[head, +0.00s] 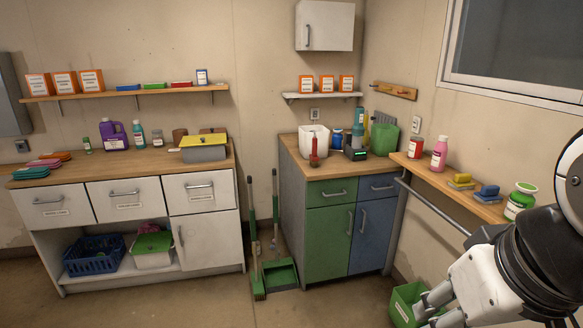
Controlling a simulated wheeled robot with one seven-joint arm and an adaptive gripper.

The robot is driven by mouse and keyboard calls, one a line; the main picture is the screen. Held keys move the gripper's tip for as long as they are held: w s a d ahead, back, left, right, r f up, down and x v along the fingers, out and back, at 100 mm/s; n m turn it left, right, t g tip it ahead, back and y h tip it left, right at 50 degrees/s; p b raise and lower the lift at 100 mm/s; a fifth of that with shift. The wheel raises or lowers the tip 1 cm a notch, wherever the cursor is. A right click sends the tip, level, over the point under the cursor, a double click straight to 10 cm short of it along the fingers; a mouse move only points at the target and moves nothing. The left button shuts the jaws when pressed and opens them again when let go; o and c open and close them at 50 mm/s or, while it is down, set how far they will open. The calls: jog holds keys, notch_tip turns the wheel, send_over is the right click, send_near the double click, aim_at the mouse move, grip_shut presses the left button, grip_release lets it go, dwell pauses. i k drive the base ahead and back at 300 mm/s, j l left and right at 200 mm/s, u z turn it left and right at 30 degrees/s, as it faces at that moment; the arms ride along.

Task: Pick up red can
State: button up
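A small red can (413,147) with a pale label stands upright on the wooden shelf along the right wall, left of a pink bottle. My gripper (424,313) is at the lower right, well below and in front of the shelf, apart from the can. Its fingers look spread with a gap between them, and I see nothing held. Part of my gripper is cut off by the picture's lower edge.
The wooden shelf (447,184) also holds the pink bottle (439,153), sponges (461,181) and a green-lidded jar (520,201). A rail (432,206) runs below its front. A green bin (405,304) stands on the floor beside my gripper. The middle floor is clear.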

aim_at(417, 143)
jog(key=i, duration=1.85)
jog(key=i+z, duration=0.4)
jog(key=i+j+z, duration=0.2)
jog(key=i+z, duration=0.15)
jog(key=i+j+z, duration=0.75)
jog(key=k+l, duration=0.1)
